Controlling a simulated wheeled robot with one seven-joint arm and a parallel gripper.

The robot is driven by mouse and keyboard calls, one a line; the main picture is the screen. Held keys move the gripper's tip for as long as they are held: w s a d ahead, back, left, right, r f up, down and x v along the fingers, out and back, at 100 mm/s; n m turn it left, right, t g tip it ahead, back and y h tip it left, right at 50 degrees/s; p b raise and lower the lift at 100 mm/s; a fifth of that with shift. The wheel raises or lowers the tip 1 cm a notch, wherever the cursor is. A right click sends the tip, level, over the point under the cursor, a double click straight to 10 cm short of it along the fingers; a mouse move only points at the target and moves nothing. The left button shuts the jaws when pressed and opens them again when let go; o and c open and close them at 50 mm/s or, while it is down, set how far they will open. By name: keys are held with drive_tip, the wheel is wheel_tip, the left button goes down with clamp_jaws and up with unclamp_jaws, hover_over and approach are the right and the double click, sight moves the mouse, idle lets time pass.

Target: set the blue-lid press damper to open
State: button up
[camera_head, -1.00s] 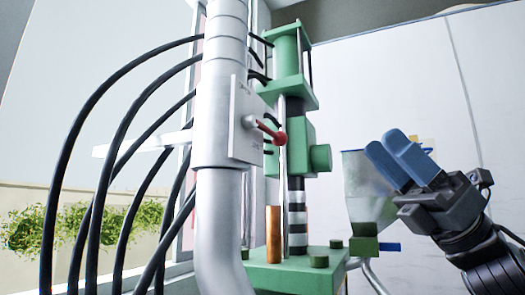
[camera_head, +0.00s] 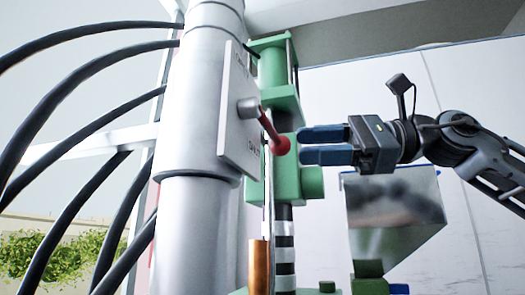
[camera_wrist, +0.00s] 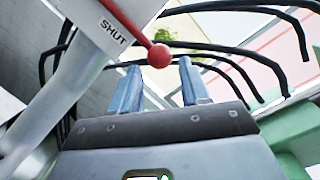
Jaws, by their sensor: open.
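The damper handle (camera_head: 268,126) is a red lever with a round red knob (camera_head: 281,145), pivoted on a white plate (camera_head: 238,128) fixed to a grey vertical duct (camera_head: 193,150). It slopes down to the right. In the wrist view the plate reads SHUT, and the red knob (camera_wrist: 160,55) shows between and just beyond my fingertips. My gripper (camera_head: 308,145) has blue fingers. It is open and empty, pointing left, with its tips close to the right of the knob. Whether they touch it I cannot tell. The lettering in the head view is too small to read fully.
The green press (camera_head: 290,175) stands behind the duct, with a copper-coloured cylinder (camera_head: 259,265) below. A grey hopper (camera_head: 397,212) is under my gripper. Several black hoses (camera_head: 75,105) curve left of the duct. A white wall is behind.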

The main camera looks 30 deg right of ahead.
sight(271, 131)
drive_tip(key=p+x, duration=0.1)
drive_tip(key=x, duration=0.6)
drive_tip(key=shift+a+p, duration=0.2)
drive_tip(key=shift+p, duration=0.2)
drive_tip(key=shift+c, duration=0.3)
clamp_jaws()
